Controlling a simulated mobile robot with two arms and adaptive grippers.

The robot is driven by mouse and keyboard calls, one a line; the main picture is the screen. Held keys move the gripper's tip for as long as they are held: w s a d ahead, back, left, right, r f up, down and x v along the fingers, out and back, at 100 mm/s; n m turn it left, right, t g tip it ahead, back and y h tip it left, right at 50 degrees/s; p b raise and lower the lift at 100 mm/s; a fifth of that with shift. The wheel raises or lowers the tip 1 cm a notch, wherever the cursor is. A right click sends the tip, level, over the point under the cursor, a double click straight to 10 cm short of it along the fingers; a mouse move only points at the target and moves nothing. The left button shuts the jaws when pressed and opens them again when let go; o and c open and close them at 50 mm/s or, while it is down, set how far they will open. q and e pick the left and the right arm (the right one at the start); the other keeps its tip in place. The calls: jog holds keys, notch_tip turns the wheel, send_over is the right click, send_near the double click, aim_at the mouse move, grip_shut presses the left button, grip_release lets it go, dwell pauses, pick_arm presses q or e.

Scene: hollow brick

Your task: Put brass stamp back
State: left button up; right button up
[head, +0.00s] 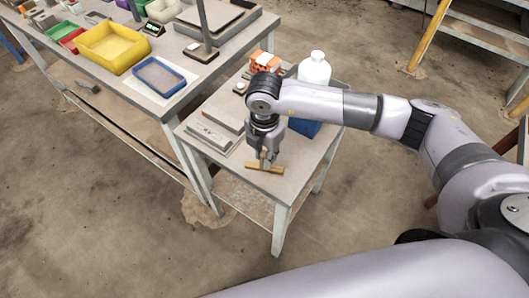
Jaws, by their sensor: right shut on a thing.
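The brass stamp (264,169), a yellow-brown bar with a short upright stem, is at the front of the small grey side table (287,187). My right gripper (268,156) points down and is shut on the stem from above. The bar lies level, close over or on the tabletop; I cannot tell whether it touches. My left gripper is not in view.
The side table also holds an orange hollow brick (264,61), a white bottle (314,71), a blue container (304,128) and flat grey items (209,137). The workbench at left carries a yellow tray (113,62) and a blue tray (159,89). The side table's front corner is clear.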

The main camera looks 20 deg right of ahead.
jog(key=shift+f, duration=0.2)
jog(key=o, duration=0.9)
jog(key=shift+r, duration=0.1)
jog(key=shift+r, duration=0.5)
notch_tip(320, 180, up, 11)
jog(key=b, duration=0.1)
jog(key=shift+r+b, duration=0.15)
jog(key=shift+b, duration=0.2)
